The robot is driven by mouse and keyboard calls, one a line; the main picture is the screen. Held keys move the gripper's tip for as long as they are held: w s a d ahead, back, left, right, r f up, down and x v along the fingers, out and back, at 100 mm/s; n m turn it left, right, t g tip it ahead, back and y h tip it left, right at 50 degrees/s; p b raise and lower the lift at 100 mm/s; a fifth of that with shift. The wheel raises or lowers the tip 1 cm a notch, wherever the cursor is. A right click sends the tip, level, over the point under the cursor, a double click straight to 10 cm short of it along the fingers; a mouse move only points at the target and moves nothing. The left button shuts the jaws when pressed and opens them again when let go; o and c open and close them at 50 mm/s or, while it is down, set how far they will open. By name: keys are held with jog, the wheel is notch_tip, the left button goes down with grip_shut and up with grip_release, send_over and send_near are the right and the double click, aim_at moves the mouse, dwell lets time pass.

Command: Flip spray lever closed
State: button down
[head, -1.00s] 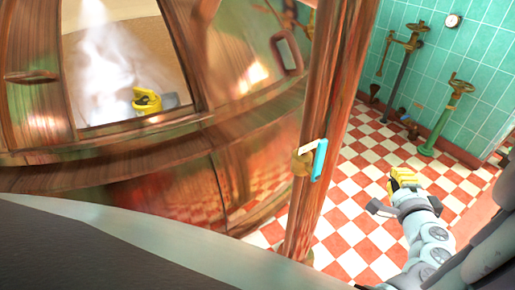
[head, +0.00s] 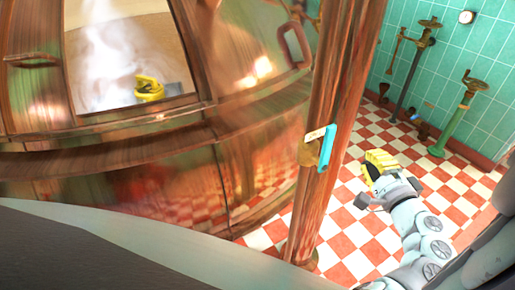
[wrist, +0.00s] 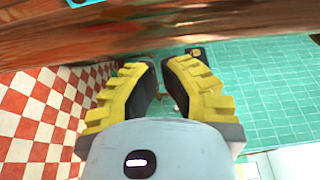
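The spray lever (head: 326,147) is a cyan handle on a brass fitting on the upright copper pipe (head: 317,195), near the middle of the head view. Its handle runs up and down along the pipe's right side. A bit of cyan, likely the lever, shows at the top edge of the wrist view (wrist: 86,3). My gripper (head: 372,168) has yellow ribbed fingers and is right of the lever and apart from it. In the wrist view the fingers (wrist: 161,68) stand apart with a narrow empty gap.
A big copper kettle (head: 150,190) fills the left, with a steamy window and a yellow object (head: 149,88) inside. A red and white checkered floor (head: 350,240) lies right of the pipe. Valve stands (head: 455,120) are by the teal tiled wall (head: 490,60).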

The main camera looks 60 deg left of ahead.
aim_at(326, 150)
jog(key=a+p, duration=0.2)
jog(key=a, duration=0.6)
jog(key=shift+s+a, duration=0.3)
jog(key=shift+s, duration=0.05)
jog(key=shift+b, duration=0.55)
